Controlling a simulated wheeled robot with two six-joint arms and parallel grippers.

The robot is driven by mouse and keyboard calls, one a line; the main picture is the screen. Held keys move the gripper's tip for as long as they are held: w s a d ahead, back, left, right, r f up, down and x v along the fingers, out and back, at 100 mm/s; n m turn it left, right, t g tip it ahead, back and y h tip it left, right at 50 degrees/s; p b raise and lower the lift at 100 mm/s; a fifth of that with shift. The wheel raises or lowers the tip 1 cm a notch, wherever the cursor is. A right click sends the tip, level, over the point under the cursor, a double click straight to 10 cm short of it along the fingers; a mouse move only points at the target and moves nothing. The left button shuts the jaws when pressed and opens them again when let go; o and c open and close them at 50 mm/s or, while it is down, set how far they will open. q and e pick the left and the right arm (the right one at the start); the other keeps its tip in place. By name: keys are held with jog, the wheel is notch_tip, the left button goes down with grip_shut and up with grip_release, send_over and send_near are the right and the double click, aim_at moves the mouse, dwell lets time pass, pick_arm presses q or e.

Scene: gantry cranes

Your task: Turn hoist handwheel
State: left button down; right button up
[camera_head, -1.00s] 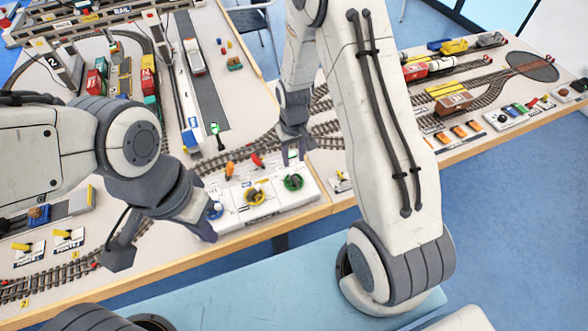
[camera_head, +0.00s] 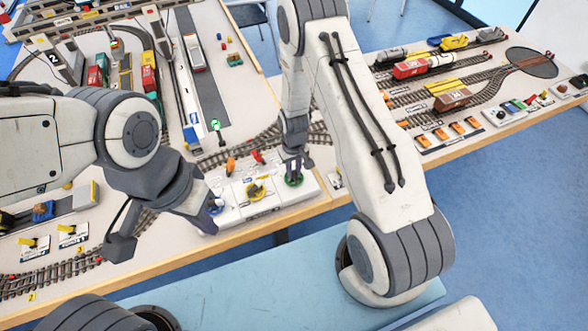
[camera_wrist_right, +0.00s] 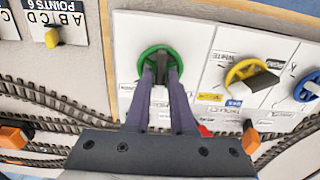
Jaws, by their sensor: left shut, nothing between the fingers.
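A white control panel (camera_head: 226,215) at the table's front edge carries green, yellow and blue handwheels. I cannot read which is labelled hoist. My right gripper (camera_head: 294,166) points down at the green handwheel (camera_head: 294,180). In the right wrist view, the fingers (camera_wrist_right: 161,72) reach into the green wheel (camera_wrist_right: 141,62), one each side of its dark crossbar (camera_wrist_right: 161,68). Whether they press on it I cannot tell. My left gripper (camera_head: 207,226) is shut and empty beside the blue handwheel (camera_head: 216,205). The yellow handwheel (camera_head: 256,192) stands free between the grippers.
An orange lever (camera_head: 231,164) and a red lever (camera_head: 258,156) stand behind the wheels. Model tracks and a brown wagon (camera_head: 452,98) lie to the right. Small yellow point levers (camera_head: 70,231) lie at left. The blue floor in front right is clear.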

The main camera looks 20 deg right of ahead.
grip_shut()
jog(key=shift+n, duration=0.4)
jog(key=n+b, duration=0.1)
jog(key=n, duration=0.1)
jog(key=shift+f+n+b, duration=0.1)
jog(key=shift+n+b, duration=0.2)
jog(key=n+b, duration=0.1)
jog(key=n, duration=0.2)
jog(key=shift+n+b, duration=0.35)
jog(key=shift+n, duration=1.25)
jog(key=o, duration=0.5)
grip_release()
